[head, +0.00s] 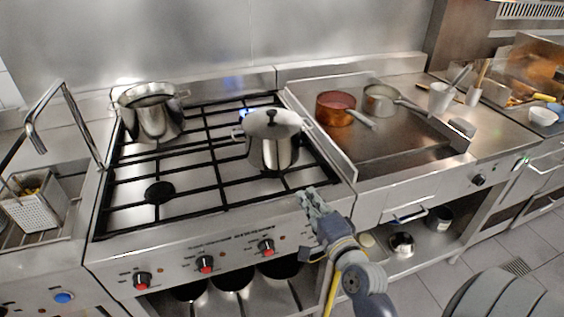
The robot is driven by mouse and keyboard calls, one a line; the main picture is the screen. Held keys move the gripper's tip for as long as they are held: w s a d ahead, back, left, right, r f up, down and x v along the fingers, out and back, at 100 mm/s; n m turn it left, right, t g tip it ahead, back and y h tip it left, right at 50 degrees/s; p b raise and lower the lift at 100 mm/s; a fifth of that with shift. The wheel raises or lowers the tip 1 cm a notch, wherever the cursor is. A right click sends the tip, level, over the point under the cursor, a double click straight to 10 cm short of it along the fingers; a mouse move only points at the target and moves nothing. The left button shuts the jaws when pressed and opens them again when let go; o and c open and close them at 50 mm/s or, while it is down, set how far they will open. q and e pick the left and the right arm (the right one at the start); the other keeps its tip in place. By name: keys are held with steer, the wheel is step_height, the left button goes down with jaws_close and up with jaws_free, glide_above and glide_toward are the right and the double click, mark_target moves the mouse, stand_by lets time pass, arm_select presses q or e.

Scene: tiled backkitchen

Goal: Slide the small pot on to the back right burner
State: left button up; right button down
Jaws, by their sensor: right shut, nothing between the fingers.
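A small steel pot (273,152) with a lid and two side handles stands upright on the right half of the gas stove grate (207,150). Its base hides the grate under it. The back right burner is mostly hidden behind the pot; a small blue glow shows at the pot's back left. My right gripper (306,194) is shut and empty, at the stove's front right edge. It is nearer the front than the pot and apart from it. My left gripper is not in view.
A large open pot (152,118) stands at the back left of the stove. The front left burner (159,192) is bare. Right of the stove, a raised metal rim borders a griddle holding a copper pan (335,109) and a steel saucepan (381,100). Red knobs line the front.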

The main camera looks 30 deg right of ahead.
steer(key=m, duration=0.1)
steer(key=p, duration=0.2)
glide_toward(286, 155)
steer(key=w, duration=0.2)
steer(key=w+d, duration=0.1)
steer(key=w, duration=0.2)
steer(key=shift+w+f, duration=0.2)
steer(key=shift+w+d, duration=0.1)
steer(key=shift+w, duration=0.5)
